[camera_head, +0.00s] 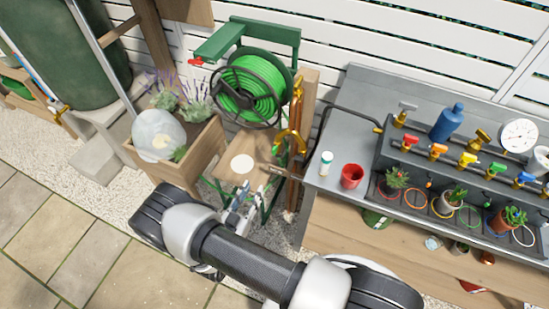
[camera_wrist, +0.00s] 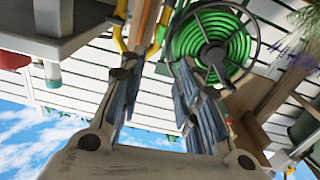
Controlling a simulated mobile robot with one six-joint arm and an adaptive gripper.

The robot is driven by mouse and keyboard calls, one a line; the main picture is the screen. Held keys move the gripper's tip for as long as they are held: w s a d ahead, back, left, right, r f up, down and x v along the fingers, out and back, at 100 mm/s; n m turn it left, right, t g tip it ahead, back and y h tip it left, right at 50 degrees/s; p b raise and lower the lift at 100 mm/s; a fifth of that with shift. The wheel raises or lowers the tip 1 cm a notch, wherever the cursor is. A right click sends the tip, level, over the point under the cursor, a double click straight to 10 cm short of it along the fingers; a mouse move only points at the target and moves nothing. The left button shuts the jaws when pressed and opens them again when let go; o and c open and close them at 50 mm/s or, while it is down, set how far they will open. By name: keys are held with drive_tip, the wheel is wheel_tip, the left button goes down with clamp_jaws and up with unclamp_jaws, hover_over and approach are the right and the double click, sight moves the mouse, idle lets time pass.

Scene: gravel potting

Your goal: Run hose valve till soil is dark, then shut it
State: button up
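A wooden post (camera_head: 304,105) carries brass taps and pipework (camera_head: 289,143) beside a reel of green hose (camera_head: 247,88). In the wrist view the green hose (camera_wrist: 211,43) and a yellow pipe (camera_wrist: 122,38) show beyond my fingers. A red-handled valve (camera_head: 195,62) is at the reel's upper left. Several coloured valves, including a red one (camera_head: 408,142), line the grey bench, with potted plants (camera_head: 395,179) below them. My gripper (camera_wrist: 157,68) is open with nothing between its fingers, low in front of the post. I cannot tell how dark the soil is.
A wooden planter (camera_head: 186,165) with lavender and a glass cloche (camera_head: 158,134) stands left of the reel. A red cup (camera_head: 351,176), a white bottle (camera_head: 326,163), a blue bottle (camera_head: 447,122) and a dial (camera_head: 519,135) are on the bench. Paving at lower left is clear.

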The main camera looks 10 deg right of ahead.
drive_tip(key=b, duration=0.4)
approach(273, 152)
drive_tip(key=shift+m, duration=0.4)
drive_tip(key=x, duration=0.9)
drive_tip(key=shift+w+d+r, duration=0.1)
drive_tip(key=shift+c, duration=0.3)
clamp_jaws()
